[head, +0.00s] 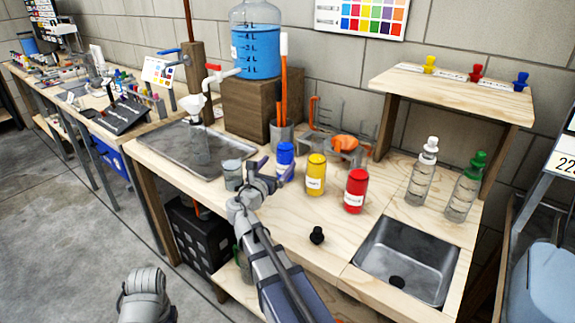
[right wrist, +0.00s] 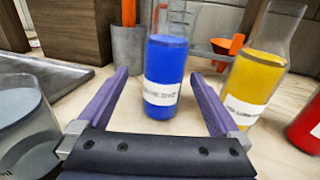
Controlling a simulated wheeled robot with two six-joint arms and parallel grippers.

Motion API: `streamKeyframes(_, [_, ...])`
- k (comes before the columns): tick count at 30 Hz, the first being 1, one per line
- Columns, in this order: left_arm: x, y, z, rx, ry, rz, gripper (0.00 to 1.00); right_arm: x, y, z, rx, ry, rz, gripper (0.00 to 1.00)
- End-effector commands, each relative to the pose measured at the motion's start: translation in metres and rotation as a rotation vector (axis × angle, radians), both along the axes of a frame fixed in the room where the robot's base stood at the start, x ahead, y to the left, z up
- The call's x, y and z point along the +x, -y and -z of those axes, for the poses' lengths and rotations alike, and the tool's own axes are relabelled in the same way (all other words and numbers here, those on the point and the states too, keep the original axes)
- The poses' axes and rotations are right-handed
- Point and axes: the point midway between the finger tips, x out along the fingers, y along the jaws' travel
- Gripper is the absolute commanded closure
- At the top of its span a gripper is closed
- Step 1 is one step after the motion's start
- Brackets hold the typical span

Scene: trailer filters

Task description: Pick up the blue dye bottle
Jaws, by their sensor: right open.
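The blue dye bottle (head: 285,157) stands upright on the wooden bench, just beyond my right gripper. In the right wrist view the blue dye bottle (right wrist: 165,75) has a white label and a clear upper part. My right gripper (head: 273,172) is open, and its purple fingers (right wrist: 163,85) point toward the bottle, one on each side in the picture. The near face of the bottle shows clear between the fingers, with nothing held. A rounded grey part of my left arm shows at the bottom of the head view, but its gripper is not visible.
The yellow bottle (head: 316,175) stands close to the right of the blue one, and the red bottle (head: 355,191) beyond it. A grey beaker (head: 232,174) stands close on the left. A holder with orange-handled tools (head: 281,135) is behind. A sink (head: 405,260) lies to the right.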

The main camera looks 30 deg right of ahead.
Motion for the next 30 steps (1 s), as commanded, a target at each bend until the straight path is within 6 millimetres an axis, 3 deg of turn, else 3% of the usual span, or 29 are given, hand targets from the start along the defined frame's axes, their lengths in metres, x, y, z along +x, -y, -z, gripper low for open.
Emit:
streamKeyframes(7, [0.000,0.000,0.003,0.000,0.000,0.000,0.50,0.001,0.001,0.003,0.000,0.000,0.000,0.00])
streamKeyframes(15, [0.000,0.000,0.003,0.000,0.000,0.000,0.50,0.016,0.021,0.003,0.000,0.000,0.002,0.00])
streamKeyframes(21, [0.000,0.000,0.003,0.000,0.000,0.000,0.50,0.017,0.025,0.003,0.001,0.001,0.001,0.00])
streamKeyframes(30, [0.000,0.000,0.004,0.000,0.000,0.000,0.50,0.037,0.059,0.004,0.001,0.001,0.002,0.00])
